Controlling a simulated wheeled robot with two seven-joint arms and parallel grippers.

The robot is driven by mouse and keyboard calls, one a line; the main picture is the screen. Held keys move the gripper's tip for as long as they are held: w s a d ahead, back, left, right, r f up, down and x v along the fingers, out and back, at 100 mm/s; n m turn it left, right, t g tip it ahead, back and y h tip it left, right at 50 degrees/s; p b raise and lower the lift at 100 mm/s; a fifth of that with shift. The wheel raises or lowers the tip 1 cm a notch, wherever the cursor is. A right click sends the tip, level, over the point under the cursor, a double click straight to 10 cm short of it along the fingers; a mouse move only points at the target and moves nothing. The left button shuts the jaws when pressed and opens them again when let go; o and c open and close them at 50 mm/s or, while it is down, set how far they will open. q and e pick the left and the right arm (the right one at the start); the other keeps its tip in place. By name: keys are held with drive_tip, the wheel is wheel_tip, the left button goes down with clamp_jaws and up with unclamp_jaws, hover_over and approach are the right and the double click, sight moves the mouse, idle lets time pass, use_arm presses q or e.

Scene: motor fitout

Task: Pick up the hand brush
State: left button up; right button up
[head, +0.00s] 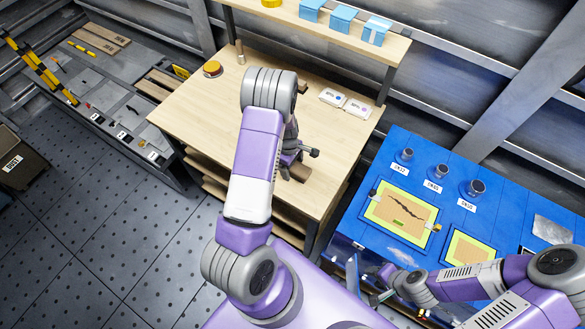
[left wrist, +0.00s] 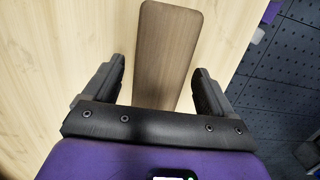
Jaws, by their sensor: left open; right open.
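The hand brush (left wrist: 168,40) shows in the left wrist view as a long brown wooden piece with rounded far corners, on the pale wooden table. Its bristles are not visible. A brown piece beside my left gripper in the head view (head: 300,172) appears to be the same brush, partly hidden by my arm. My left gripper (left wrist: 158,72) is open, with one finger on each side of the brush and gaps between. It also shows in the head view (head: 302,153), above the table. My right gripper (head: 380,286) is open and empty by the blue bench's front edge.
The wooden table (head: 205,110) holds white labelled boxes (head: 345,102) and a round orange-topped item (head: 212,69). A shelf with blue boxes (head: 342,18) stands behind. The blue bench (head: 345,225) at right holds labelled cylinders and framed panels. The table's left part is mostly clear.

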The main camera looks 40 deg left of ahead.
use_arm(q)
drive_tip(key=shift+w, duration=0.1)
drive_tip(key=c, duration=1.1)
wheel_tip(320, 180, up, 10)
drive_tip(key=shift+p, duration=0.75)
drive_tip(key=shift+c, duration=0.2)
